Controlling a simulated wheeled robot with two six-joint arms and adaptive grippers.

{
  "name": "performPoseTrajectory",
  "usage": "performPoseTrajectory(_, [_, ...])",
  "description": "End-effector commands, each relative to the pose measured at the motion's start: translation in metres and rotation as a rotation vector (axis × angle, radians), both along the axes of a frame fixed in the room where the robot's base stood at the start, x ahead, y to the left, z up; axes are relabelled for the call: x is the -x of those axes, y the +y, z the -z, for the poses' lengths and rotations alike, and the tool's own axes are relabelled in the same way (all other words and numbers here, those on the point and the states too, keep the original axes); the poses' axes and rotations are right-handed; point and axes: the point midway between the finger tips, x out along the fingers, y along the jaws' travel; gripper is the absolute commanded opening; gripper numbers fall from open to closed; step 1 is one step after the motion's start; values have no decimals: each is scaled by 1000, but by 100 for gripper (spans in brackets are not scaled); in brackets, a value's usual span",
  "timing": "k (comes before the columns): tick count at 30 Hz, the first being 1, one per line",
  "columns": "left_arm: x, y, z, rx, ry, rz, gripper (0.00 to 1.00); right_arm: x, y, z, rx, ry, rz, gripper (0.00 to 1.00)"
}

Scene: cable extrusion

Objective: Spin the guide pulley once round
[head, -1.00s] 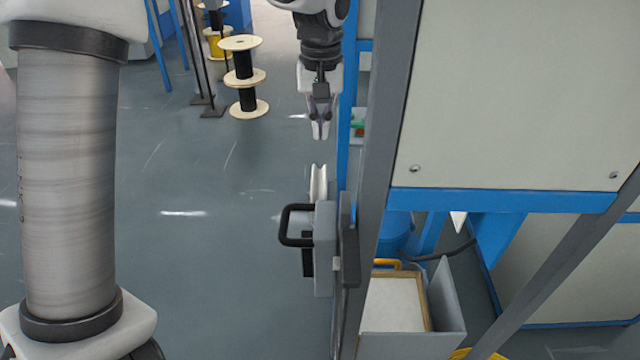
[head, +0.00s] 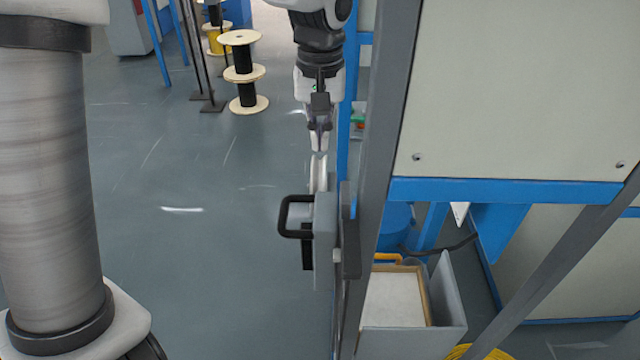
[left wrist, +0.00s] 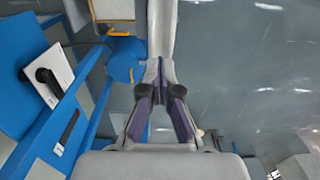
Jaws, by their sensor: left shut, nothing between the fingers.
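The guide pulley (head: 318,178) is a pale, narrow wheel seen nearly edge-on. It sits just beyond a grey block with a black handle, at the side of the machine frame. In the left wrist view the pulley (left wrist: 162,28) is a pale vertical band at the top middle. My left gripper (head: 319,149) points down at the pulley's upper rim, with its tips at or very near it. Contact cannot be told for sure. The left wrist view shows its fingers (left wrist: 159,68) closed together at the tips with nothing between. My right gripper is out of view.
The grey block (head: 324,245) and its black handle (head: 285,216) stand right below the pulley. A grey upright (head: 385,150) and a machine panel (head: 510,95) bound the right. A grey bin (head: 447,295) stands lower right. Wooden spools (head: 243,75) stand far left. Floor left of the pulley is clear.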

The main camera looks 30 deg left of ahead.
Motion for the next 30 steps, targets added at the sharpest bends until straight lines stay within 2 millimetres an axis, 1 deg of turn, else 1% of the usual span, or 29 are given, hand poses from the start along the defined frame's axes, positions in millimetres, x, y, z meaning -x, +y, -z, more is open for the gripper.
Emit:
performPoseTrajectory(13, [-1,1,15,1,2,0,0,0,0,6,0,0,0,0])
performPoseTrajectory(20, [-10,7,46,3,12,-1,0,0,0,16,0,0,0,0])
performPoseTrajectory(24, [-15,11,83,3,19,-1,0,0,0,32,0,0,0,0])
performPoseTrajectory(25, [-16,11,86,3,17,-1,0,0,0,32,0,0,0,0])
performPoseTrajectory(26, [-18,12,86,3,15,-1,0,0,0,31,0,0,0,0])
performPoseTrajectory(30, [-33,21,76,3,9,-2,0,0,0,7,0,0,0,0])
